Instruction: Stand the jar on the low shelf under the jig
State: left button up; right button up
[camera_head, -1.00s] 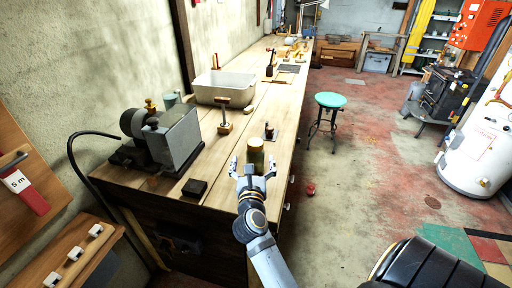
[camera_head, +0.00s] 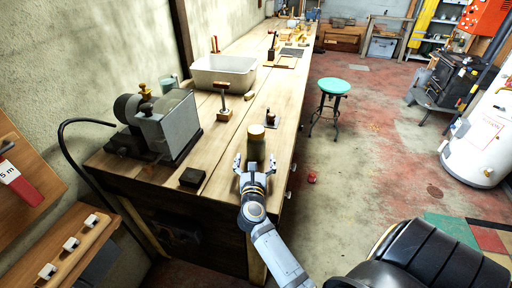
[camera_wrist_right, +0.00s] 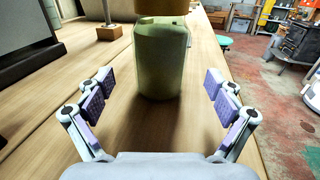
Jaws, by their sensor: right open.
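The jar (camera_head: 256,150) is a green cylinder with a tan-yellow lid, standing upright on the wooden bench near its right edge. In the right wrist view the jar (camera_wrist_right: 160,62) stands straight ahead, with its lid cut off by the top edge. My right gripper (camera_head: 255,163) is open on the near side of the jar. In the wrist view its two fingers (camera_wrist_right: 160,98) are spread wide to the left and right, with clear gaps to the jar. My left gripper is out of view. I cannot tell which thing is the jig, or make out the low shelf.
A grey machine (camera_head: 168,125) stands on the bench at left, near a dark block (camera_head: 192,177). A small post on a wooden base (camera_head: 223,100), a pale tub (camera_head: 224,66) and a small dark tool (camera_head: 271,118) stand farther back. A teal stool (camera_head: 333,87) is on the floor.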

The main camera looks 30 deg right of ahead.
aim_at(256, 153)
jog(key=p+x, duration=0.1)
jog(key=x, duration=0.4)
jog(key=shift+w+d+r, duration=0.1)
jog(key=shift+w+d, duration=0.2)
jog(key=shift+w, duration=0.05)
jog(key=shift+a, duration=0.1)
jog(key=c, duration=1.8)
jog(key=shift+r, duration=0.75)
pick_arm(q)
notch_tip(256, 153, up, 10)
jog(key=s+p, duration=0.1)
jog(key=p, duration=0.8)
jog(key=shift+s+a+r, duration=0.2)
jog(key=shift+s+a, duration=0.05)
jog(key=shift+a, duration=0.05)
pick_arm(e)
jog(key=s+d+r, duration=0.1)
jog(key=s+r, duration=0.2)
jog(key=s, duration=0.1)
jog(key=s+d+r, duration=0.2)
jog(key=s+r, duration=0.2)
jog(key=s+d+r, duration=0.2)
jog(key=s+r, duration=0.2)
jog(key=s, duration=0.1)
jog(key=shift+d+r, duration=0.15)
jog(key=shift+r, duration=0.05)
